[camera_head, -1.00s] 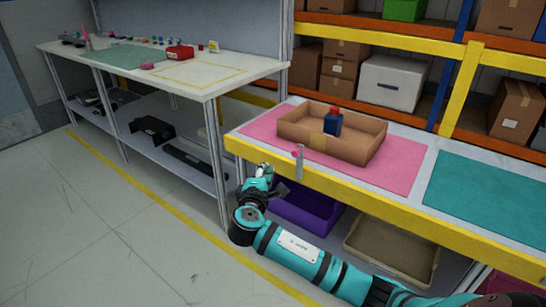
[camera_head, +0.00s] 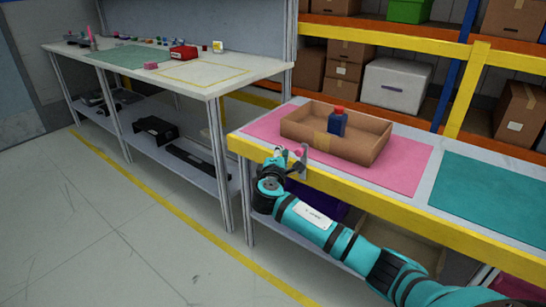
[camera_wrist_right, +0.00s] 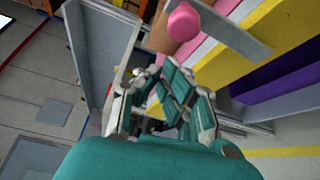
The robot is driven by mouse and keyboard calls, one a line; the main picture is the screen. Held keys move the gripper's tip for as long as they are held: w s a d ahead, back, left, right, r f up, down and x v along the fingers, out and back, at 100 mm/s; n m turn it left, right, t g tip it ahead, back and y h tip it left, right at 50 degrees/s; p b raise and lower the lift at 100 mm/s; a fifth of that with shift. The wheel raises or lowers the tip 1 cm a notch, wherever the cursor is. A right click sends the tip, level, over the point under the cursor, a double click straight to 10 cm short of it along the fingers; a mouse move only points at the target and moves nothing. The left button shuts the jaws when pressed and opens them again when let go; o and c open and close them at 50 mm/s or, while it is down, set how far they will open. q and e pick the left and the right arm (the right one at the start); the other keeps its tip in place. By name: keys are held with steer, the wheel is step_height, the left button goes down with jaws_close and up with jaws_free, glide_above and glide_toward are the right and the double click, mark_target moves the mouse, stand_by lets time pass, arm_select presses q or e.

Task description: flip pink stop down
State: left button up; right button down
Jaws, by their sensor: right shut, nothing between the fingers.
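The pink stop is a pink knob (camera_head: 299,153) on a flat grey lever (camera_head: 304,160) at the yellow front edge of the near bench. The lever stands upright in the head view. In the wrist view the pink knob (camera_wrist_right: 184,22) and grey lever (camera_wrist_right: 238,36) lie just beyond the fingertips. My right gripper (camera_head: 284,158) is shut and empty, just left of the knob in the head view. It also shows in the right wrist view (camera_wrist_right: 172,88). I cannot tell whether it touches the knob. My left gripper is out of view.
A cardboard tray (camera_head: 365,148) with a blue red-capped bottle (camera_head: 337,122) stands on the pink mat (camera_head: 405,178). A teal mat (camera_head: 490,200) lies to its right. A purple bin (camera_head: 325,206) is below. Another workbench (camera_head: 200,88) stands at left. The floor in front is open.

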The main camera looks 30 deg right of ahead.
steer(key=shift+s+d+r, duration=0.2)
steer(key=shift+s+d, duration=0.2)
steer(key=shift+s, duration=0.35)
